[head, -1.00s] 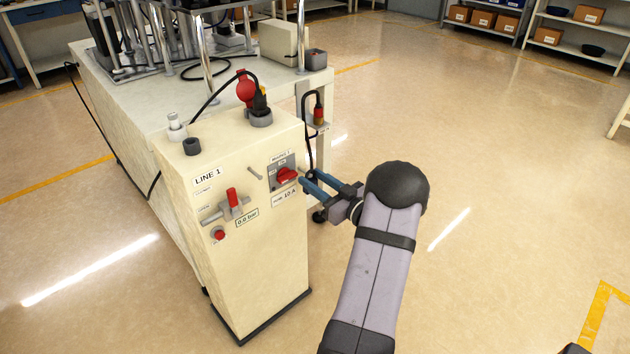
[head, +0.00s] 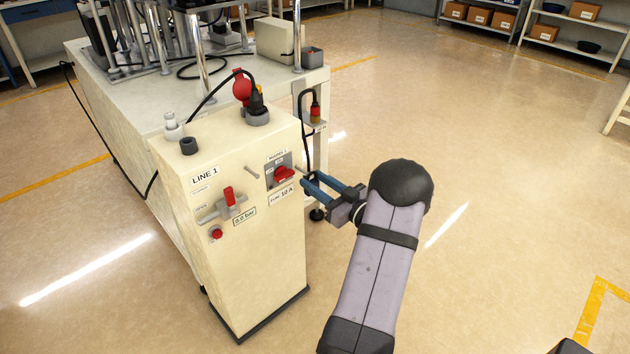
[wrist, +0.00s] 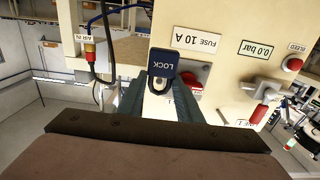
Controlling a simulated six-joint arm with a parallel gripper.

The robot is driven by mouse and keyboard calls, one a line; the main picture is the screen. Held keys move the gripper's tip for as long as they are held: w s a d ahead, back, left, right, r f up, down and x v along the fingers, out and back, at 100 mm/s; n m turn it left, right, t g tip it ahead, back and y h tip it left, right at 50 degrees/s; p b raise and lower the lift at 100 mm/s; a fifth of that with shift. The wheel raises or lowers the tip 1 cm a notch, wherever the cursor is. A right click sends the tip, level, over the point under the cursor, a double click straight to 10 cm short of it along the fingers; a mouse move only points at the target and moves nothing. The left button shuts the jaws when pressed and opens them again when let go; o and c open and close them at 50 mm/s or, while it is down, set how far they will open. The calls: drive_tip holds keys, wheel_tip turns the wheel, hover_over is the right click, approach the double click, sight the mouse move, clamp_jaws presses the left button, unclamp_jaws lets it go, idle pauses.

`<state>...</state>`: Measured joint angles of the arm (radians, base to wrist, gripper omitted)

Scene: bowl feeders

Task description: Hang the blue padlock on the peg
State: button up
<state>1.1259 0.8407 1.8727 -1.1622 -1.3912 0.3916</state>
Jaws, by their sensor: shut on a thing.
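My gripper (head: 308,183) is at the right side of the cream cabinet, its bluish fingers pointing at the panel. In the wrist view the gripper (wrist: 162,98) is shut on the blue padlock (wrist: 164,64), whose "LOCK" lettering shows upside down. Its pale shackle (wrist: 159,89) shows between the fingers. In the head view I cannot make out the padlock clearly at the fingertips. A thin metal peg (head: 252,173) sticks out of the panel, left of the red rotary switch (head: 284,173). The fingertips are right of the switch and apart from the peg.
The cabinet (head: 255,270) also carries a red-handled valve (head: 229,197) and a red button (head: 215,232). A red plug with a cable (head: 242,87) stands on top. A machine table (head: 130,100) is behind. The floor at the right is clear.

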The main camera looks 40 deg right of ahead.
drive_tip(key=shift+s, duration=1)
drive_tip(key=shift+w, duration=2.8)
idle(1.8)
drive_tip(key=shift+f, duration=0.4)
idle(0.9)
drive_tip(key=o, duration=1.4)
drive_tip(key=shift+s, duration=0.1)
